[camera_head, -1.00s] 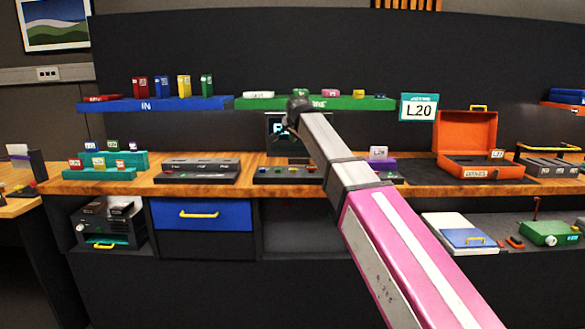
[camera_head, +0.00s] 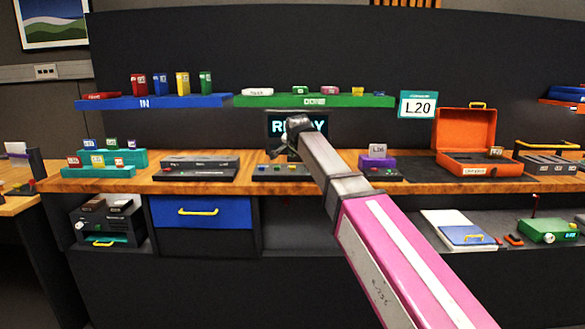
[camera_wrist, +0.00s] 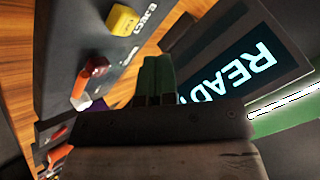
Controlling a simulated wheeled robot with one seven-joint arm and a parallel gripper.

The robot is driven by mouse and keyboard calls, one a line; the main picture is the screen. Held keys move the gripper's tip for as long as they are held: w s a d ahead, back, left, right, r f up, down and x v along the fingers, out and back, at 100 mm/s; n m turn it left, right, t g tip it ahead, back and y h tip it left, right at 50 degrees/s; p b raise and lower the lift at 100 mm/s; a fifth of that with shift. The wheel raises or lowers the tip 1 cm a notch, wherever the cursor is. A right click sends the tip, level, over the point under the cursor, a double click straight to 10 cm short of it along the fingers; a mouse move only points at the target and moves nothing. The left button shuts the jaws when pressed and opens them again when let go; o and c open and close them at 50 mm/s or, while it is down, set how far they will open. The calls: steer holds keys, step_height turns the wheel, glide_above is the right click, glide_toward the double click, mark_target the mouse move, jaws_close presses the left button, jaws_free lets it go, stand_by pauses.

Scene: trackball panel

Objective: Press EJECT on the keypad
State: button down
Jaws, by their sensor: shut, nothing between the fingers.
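The keypad is a low dark console (camera_head: 262,177) on the wooden counter, partly hidden behind my arm in the head view. In the wrist view the keypad (camera_wrist: 62,38) lies turned at the left. Its yellow button (camera_wrist: 123,20) has the label EJECT beside it, and an orange-red button (camera_wrist: 90,75) sits lower on it. A dark screen reading READY (camera_wrist: 235,72) stands behind the keypad; it also shows in the head view (camera_head: 318,125). My gripper (camera_head: 273,152) is above the keypad, in front of the screen. Its green fingers (camera_wrist: 158,80) are shut and empty, apart from the yellow button.
Another dark console (camera_head: 198,170) stands left of the keypad. A purple holder with a tag (camera_head: 378,160) is close on the right, with an open orange case (camera_head: 466,135) beyond. A green shelf (camera_head: 380,101) runs above the keypad.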

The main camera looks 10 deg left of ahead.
steer(key=shift+f, duration=0.9)
steer(key=shift+f, duration=0.15)
stand_by(1.4)
steer(key=shift+f, duration=0.25)
steer(key=shift+f, duration=0.5)
stand_by(0.8)
steer(key=shift+r, duration=0.9)
steer(key=shift+r, duration=0.15)
steer(key=shift+r, duration=2.35)
